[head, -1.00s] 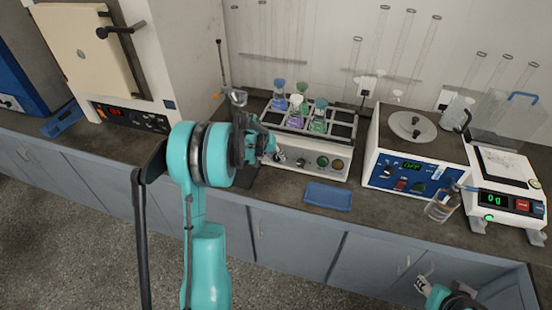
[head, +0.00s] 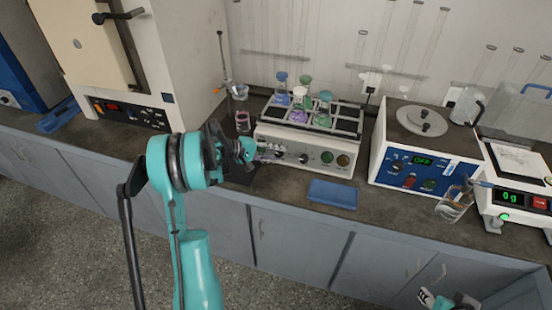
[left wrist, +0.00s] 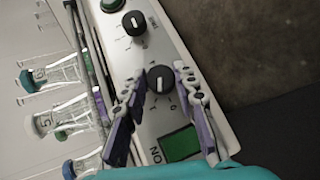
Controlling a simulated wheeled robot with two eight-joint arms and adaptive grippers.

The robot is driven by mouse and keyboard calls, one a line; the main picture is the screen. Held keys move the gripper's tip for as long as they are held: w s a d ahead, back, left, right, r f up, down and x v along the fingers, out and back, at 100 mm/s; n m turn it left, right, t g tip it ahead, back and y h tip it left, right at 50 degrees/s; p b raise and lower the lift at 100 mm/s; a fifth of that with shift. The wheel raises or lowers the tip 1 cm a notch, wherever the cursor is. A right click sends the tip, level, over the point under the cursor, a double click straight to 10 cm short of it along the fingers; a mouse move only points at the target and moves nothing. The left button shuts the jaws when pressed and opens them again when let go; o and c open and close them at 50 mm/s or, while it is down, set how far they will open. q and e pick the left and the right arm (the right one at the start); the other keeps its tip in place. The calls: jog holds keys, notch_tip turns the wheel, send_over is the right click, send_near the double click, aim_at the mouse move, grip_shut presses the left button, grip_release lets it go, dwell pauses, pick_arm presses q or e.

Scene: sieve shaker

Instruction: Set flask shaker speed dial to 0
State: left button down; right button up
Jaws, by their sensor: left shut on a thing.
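The flask shaker (head: 305,135) stands on the bench with several stoppered flasks in its top rack. My left gripper (head: 268,155) is at the left end of its front panel. In the left wrist view my left gripper (left wrist: 157,76) has its two fingers on either side of a black dial (left wrist: 160,80) with a white pointer line, and is shut on it. The marks around this dial are too small to read surely. A second black dial (left wrist: 135,23) is farther along the panel, and a green switch (left wrist: 181,145) is nearer. My right gripper (head: 430,298) shows only partly at the lower right.
A blue tray (head: 333,195) lies before the shaker. An oven (head: 130,75) stands to the left. A small glass (head: 242,121) is beside the shaker.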

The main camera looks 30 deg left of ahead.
pick_arm(q)
jog(key=shift+f+n+t+h+b, duration=0.25)
jog(key=shift+n+t+h+b, duration=0.25)
jog(key=shift+n+t, duration=0.4)
jog(key=shift+s+n+t+b, duration=0.1)
jog(key=shift+n+t+b, duration=0.25)
jog(key=shift+n+t, duration=0.5)
jog(key=shift+n, duration=0.35)
jog(key=c, duration=1.2)
grip_release()
jog(key=shift+a, duration=0.1)
jog(key=v, duration=1.2)
